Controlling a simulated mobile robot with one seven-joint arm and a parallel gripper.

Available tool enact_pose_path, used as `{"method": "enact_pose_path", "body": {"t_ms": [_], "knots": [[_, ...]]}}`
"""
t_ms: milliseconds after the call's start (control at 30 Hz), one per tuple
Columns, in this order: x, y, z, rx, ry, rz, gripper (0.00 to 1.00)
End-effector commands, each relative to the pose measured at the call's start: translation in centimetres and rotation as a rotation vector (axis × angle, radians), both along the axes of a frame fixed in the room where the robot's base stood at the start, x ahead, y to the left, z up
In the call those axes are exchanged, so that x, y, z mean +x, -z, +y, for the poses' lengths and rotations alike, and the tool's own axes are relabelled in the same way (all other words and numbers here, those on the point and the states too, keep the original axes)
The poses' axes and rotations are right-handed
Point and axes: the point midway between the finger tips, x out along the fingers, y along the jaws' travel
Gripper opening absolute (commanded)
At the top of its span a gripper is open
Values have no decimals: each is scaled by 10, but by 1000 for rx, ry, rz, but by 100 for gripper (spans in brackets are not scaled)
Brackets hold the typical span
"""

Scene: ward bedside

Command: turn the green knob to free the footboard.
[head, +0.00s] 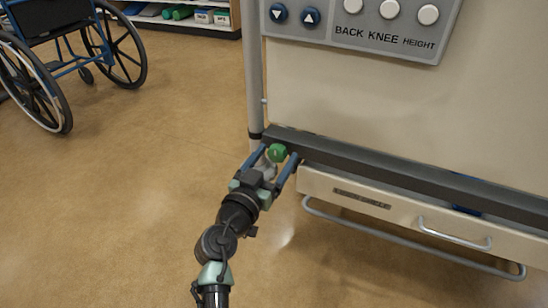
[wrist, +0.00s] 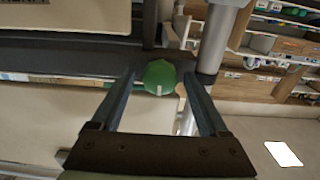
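The green knob (head: 277,153) sits on the dark rail at the lower left corner of the footboard (head: 400,100). In the wrist view the knob (wrist: 160,77) is round and green with a white mark at its lower edge. My gripper (head: 279,153) is open, with one finger on each side of the knob. In the wrist view the fingertips (wrist: 160,75) reach about level with the knob, and gaps show between it and the fingers. No contact is visible.
A control panel (head: 365,28) is on the footboard's upper part. Below the rail are a drawer front (head: 350,197) and a metal bar (head: 400,240). A grey post (head: 254,80) stands left of the footboard. A wheelchair (head: 75,60) stands at upper left; floor between is clear.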

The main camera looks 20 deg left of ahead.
Motion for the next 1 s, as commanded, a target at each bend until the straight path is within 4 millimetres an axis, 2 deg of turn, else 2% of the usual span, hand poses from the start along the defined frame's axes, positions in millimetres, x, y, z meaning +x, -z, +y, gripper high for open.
{"method": "enact_pose_path", "body": {"t_ms": [33,67,400,733,1000], "knots": [[0,0,0,0,0,0,67],[0,0,0,0,0,0,61],[0,0,0,0,0,0,0],[-1,0,0,-43,0,1,0],[-1,0,0,-210,0,7,0]]}}
